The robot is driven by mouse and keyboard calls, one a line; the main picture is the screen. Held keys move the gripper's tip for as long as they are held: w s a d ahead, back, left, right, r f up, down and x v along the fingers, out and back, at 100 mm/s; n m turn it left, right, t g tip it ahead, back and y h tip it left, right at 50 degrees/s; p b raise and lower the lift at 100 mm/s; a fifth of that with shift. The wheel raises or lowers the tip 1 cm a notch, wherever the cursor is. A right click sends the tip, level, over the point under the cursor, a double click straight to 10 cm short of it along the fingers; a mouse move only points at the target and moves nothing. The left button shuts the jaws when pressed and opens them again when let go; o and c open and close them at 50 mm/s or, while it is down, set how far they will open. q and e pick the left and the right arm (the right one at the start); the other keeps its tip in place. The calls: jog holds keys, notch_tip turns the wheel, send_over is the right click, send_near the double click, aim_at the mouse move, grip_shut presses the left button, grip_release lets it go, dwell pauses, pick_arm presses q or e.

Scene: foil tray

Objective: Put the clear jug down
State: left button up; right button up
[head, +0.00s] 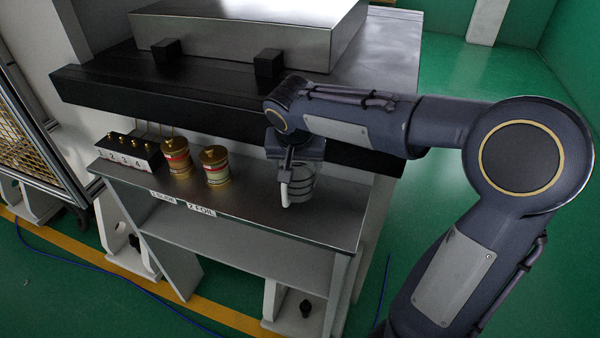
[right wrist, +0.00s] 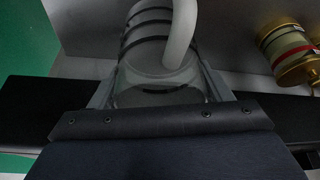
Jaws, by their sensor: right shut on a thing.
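The clear jug (head: 302,184), see-through with dark bands and a pale handle, is at the right part of the metal shelf (head: 262,220). My right gripper (head: 293,165) is shut on it from above. In the right wrist view the jug (right wrist: 150,85) sits between the two fingers of my right gripper (right wrist: 165,88), with its pale handle curving up. I cannot tell whether its base touches the shelf. My left gripper is in neither view.
Two gold canisters, one (head: 177,158) and another (head: 215,166), stand left of the jug, by a black numbered block (head: 128,154). A dark ledge (head: 190,105) runs behind and above the shelf. Bare shelf lies in front of the jug.

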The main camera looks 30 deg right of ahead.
jog(key=shift+d+f, duration=0.2)
jog(key=shift+f, duration=0.8)
jog(key=shift+d+f, duration=0.15)
jog(key=shift+f, duration=0.8)
jog(key=shift+f, duration=0.15)
jog(key=o, duration=1.1)
